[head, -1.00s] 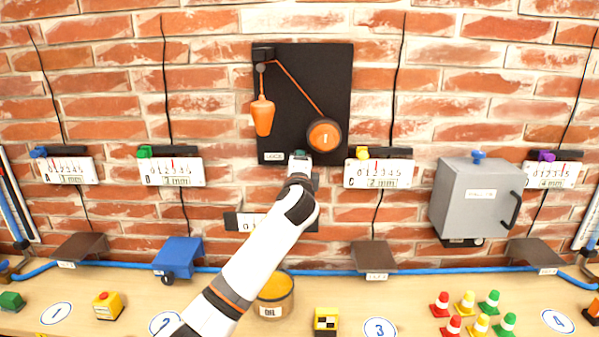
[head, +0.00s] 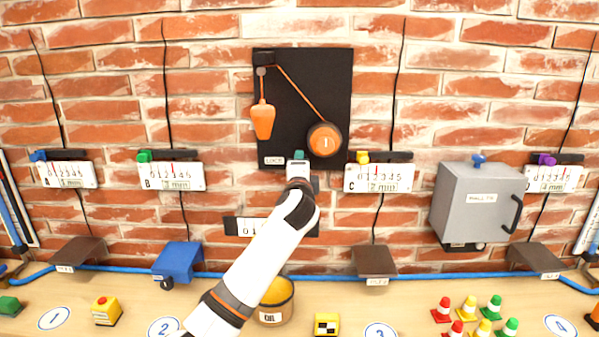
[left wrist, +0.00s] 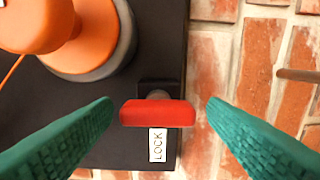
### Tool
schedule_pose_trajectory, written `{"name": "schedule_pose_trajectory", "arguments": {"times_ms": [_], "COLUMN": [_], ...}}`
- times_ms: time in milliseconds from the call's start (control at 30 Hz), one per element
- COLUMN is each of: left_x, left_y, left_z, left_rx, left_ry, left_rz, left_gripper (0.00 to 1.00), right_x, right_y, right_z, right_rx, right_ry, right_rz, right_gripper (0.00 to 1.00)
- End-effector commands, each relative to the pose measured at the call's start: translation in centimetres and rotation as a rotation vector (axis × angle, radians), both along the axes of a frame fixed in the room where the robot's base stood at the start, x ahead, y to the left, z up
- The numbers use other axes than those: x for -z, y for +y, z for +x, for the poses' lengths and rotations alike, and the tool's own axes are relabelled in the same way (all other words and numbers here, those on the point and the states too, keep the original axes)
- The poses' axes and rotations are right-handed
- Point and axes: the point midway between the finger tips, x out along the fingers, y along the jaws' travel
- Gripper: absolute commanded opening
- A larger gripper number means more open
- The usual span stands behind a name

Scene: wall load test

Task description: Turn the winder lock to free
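The winder lock is a red bar handle (left wrist: 158,113) on a dark mount beside a white LOCK label (left wrist: 157,145), which also shows in the head view (head: 274,160). The bar lies crosswise in the left wrist view. My left gripper (head: 298,156) is at the lower edge of the black panel (head: 295,85). Its teal fingers (left wrist: 160,105) are open, one beyond each end of the bar, with gaps on both sides. The head view hides the bar behind my gripper. The orange winder drum (head: 323,139) is just above. My right gripper is not in view.
An orange weight (head: 262,121) hangs from a cord on the panel. Gauges B (head: 172,177) and C (head: 379,178) flank it. A grey box (head: 478,205) is on the wall at right.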

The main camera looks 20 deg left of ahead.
Motion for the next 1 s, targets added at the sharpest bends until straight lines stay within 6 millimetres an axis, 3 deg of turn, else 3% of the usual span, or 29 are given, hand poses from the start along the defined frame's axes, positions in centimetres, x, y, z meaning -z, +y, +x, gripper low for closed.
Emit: {"name": "schedule_pose_trajectory", "arguments": {"times_ms": [233, 367, 800, 1000], "left_x": [0.0, 0.0, 0.2, 0.1], "left_y": [-0.1, -0.4, -2.7, -3.2], "left_z": [-0.2, -1.3, -9.3, -11.3], "left_rx": [0.0, 0.001, 0.002, 0.001], "left_ry": [-0.002, -0.004, -0.002, 0.0], "left_rz": [0.002, 0.001, 0.0, 0.0], "left_gripper": [0.67, 0.67, 0.67, 0.67], "right_x": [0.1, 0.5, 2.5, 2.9], "right_y": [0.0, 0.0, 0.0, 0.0], "right_z": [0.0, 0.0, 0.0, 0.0], "right_rx": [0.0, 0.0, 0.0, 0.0], "right_ry": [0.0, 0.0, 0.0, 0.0], "right_rz": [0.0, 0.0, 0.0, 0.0], "right_gripper": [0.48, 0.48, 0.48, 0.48]}}
